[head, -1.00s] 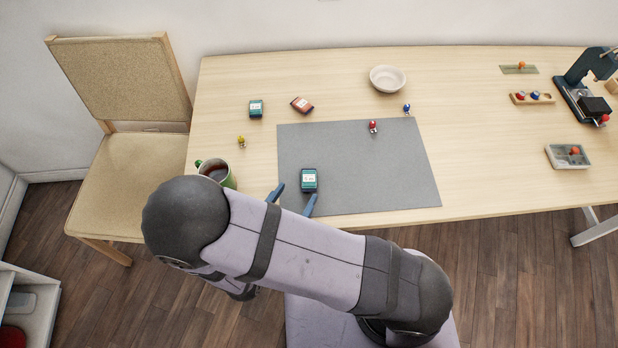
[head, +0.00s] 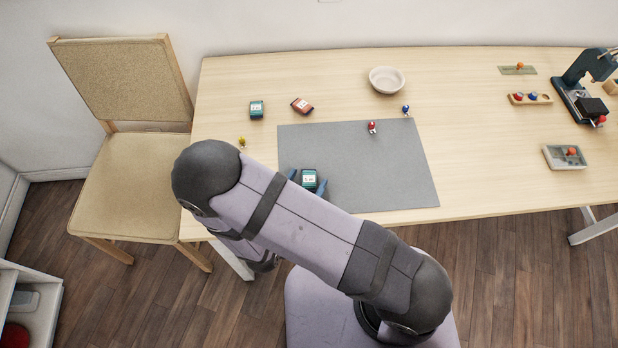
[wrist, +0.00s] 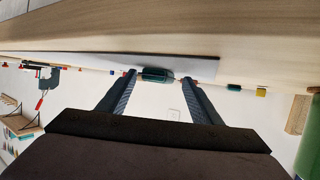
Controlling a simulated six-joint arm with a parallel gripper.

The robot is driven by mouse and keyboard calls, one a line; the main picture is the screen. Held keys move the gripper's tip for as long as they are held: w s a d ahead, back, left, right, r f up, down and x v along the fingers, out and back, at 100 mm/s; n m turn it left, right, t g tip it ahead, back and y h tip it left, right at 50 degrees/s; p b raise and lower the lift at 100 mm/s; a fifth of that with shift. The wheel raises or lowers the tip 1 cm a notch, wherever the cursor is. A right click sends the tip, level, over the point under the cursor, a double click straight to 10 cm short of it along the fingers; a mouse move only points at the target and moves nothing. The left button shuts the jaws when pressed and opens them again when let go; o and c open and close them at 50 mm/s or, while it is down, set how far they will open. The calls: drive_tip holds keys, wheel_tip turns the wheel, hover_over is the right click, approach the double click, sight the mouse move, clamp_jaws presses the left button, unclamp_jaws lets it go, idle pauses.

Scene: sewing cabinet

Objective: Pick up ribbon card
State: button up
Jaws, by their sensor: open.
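A dark green ribbon card (head: 309,179) with a pale label lies on the grey mat, near the mat's front left. My gripper (head: 307,181) is open, with one blue fingertip on each side of this card. In the wrist view the green card (wrist: 157,74) shows between the open fingers (wrist: 158,78), with a gap visible on both sides. Whether the fingers touch the mat is hard to tell. Another green card (head: 257,109) and a red-brown card (head: 302,105) lie on the table behind, left of and beyond the mat's back edge.
A grey mat (head: 390,170) covers the table's front middle. Small red (head: 372,127), blue (head: 406,109) and yellow (head: 242,142) items stand apart from my gripper. A white bowl (head: 387,80) is at the back. A green mug (wrist: 306,140) shows in the wrist view; my arm hides it in the head view.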

sight(306, 184)
drive_tip(key=c, duration=1.3)
drive_tip(key=shift+r, duration=0.1)
drive_tip(key=shift+r, duration=4.9)
